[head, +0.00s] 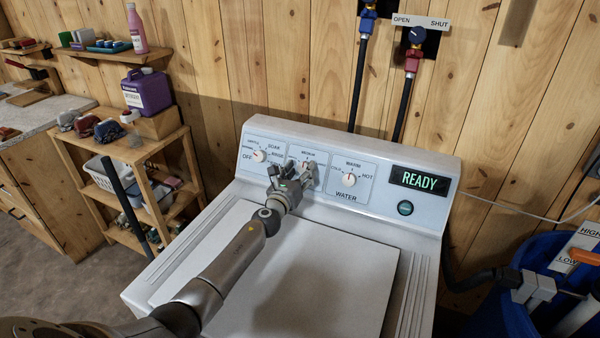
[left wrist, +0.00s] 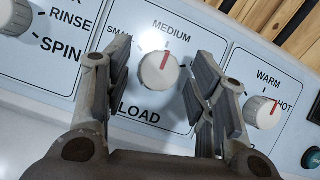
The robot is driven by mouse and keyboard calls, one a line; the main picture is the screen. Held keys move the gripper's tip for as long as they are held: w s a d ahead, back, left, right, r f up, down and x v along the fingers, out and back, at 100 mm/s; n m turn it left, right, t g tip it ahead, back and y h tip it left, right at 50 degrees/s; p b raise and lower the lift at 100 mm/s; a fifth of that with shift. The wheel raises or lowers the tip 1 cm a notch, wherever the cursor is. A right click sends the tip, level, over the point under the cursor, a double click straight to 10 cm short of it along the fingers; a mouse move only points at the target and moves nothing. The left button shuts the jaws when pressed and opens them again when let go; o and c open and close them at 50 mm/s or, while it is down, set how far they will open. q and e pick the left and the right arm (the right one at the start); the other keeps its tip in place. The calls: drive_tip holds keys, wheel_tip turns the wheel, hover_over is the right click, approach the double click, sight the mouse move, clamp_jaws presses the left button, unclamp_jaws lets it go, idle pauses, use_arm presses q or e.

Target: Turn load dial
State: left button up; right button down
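The load dial (left wrist: 159,73) is a round white knob with a red mark on the washer panel, above the word LOAD. Its mark points up and slightly right, close to MEDIUM. In the head view the load dial is largely covered by my left gripper (head: 291,176). In the left wrist view my left gripper (left wrist: 160,84) is open, with one finger on each side of the dial. Gaps show between the dial and both fingers. I cannot tell how far the fingertips are from the panel.
The SOAK/RINSE/SPIN dial (head: 259,156) is left of the load dial; the water dial (head: 348,178) is to its right. A display (head: 420,180) reads READY, above a green button (head: 405,208). A blue bin (head: 510,318) stands right of the washer. The washer lid (head: 330,265) is clear.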

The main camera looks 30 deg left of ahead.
use_arm(q)
drive_tip(key=c, duration=0.8)
drive_tip(key=shift+d+n+y, duration=0.1)
drive_tip(key=shift+n+y, duration=0.3)
drive_tip(key=shift+n, duration=0.2)
drive_tip(key=n+y+p, duration=0.1)
drive_tip(key=n, duration=0.1)
drive_tip(key=shift+d+n+g, duration=0.1)
drive_tip(key=shift+n+g, duration=0.2)
drive_tip(key=shift+n, duration=0.1)
drive_tip(key=n+g+y, duration=0.1)
drive_tip(key=n, duration=0.2)
drive_tip(key=shift+d+r+y+p, duration=0.1)
drive_tip(key=shift+y+p, duration=0.2)
drive_tip(key=shift+y, duration=0.1)
drive_tip(key=n+g+y, duration=0.1)
drive_tip(key=n, duration=0.3)
drive_tip(key=n+g+p, duration=0.1)
drive_tip(key=n+g, duration=0.1)
drive_tip(key=n, duration=0.1)
drive_tip(key=shift+w+n+y+p, duration=0.1)
drive_tip(key=shift+n+y+p, duration=0.2)
drive_tip(key=shift+n+y, duration=0.1)
drive_tip(key=o, duration=1)
